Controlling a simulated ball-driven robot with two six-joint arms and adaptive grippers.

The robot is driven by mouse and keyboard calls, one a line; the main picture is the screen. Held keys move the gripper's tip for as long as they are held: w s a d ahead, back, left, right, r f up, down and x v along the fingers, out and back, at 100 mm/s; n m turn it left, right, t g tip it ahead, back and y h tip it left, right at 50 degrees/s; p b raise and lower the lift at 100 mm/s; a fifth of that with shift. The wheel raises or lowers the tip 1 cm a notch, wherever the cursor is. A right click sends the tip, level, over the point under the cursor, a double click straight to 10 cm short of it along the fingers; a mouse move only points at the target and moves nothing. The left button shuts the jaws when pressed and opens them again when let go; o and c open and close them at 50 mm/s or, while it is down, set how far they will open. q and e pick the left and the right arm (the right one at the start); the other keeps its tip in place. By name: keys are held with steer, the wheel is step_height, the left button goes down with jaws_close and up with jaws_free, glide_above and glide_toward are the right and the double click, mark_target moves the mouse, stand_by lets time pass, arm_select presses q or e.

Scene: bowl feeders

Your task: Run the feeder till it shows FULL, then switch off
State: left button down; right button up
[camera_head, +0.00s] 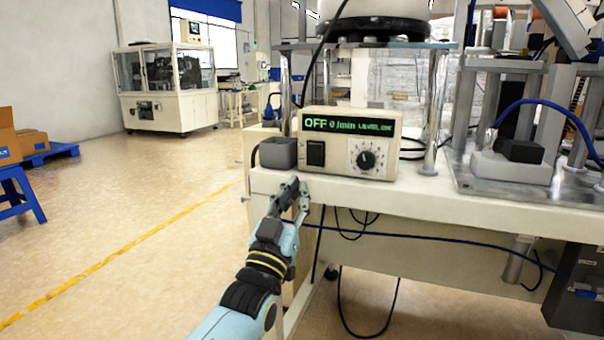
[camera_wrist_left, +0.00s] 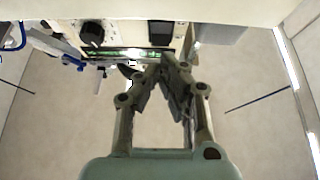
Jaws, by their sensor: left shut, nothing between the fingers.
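The feeder's control box (camera_head: 348,158) stands at the front of the bench, below the feeder bowl (camera_head: 380,9). Its green display (camera_head: 348,125) reads OFF and 0/min, then LEVEL and a small word I cannot read surely. A black rocker switch (camera_head: 316,153) is on its left front and a round black dial (camera_head: 366,160) on its right. The wrist view also shows the switch (camera_wrist_left: 160,33) and dial (camera_wrist_left: 92,32). My left gripper (camera_head: 297,186) is shut and empty, below and left of the switch, apart from it. My right gripper is out of view.
A metal fixture (camera_head: 510,165) with a blue hose stands at right. Cables hang under the bench.

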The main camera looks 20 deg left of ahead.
arm_select(q)
steer(key=v, duration=0.3)
steer(key=f+v, duration=0.1)
steer(key=v, duration=0.1)
steer(key=shift+w+f, duration=0.15)
steer(key=shift+w, duration=0.05)
steer(key=s+a+f+g+p, duration=0.35)
steer(key=s+f+g, duration=0.25)
steer(key=s+f, duration=0.75)
steer(key=s+a+f+g+p, duration=0.2)
steer(key=s+f+g+p, duration=0.3)
steer(key=s+f, duration=0.8)
steer(key=s+a+f+g, duration=0.1)
steer(key=s+f+g, duration=0.3)
steer(key=s, duration=0.6)
steer(key=s+a+f+g+y, duration=0.1)
steer(key=s+f+g, duration=0.3)
steer(key=s, duration=0.7)
steer(key=s+a+f+g+p, duration=0.1)
steer(key=s+a+f+g, duration=0.2)
steer(key=s+f, duration=0.5)
steer(key=s+g, duration=0.1)
steer(key=s, duration=0.1)
steer(key=shift+s+y, duration=0.25)
steer(key=shift+y, duration=0.05)
steer(key=shift+a, duration=0.15)
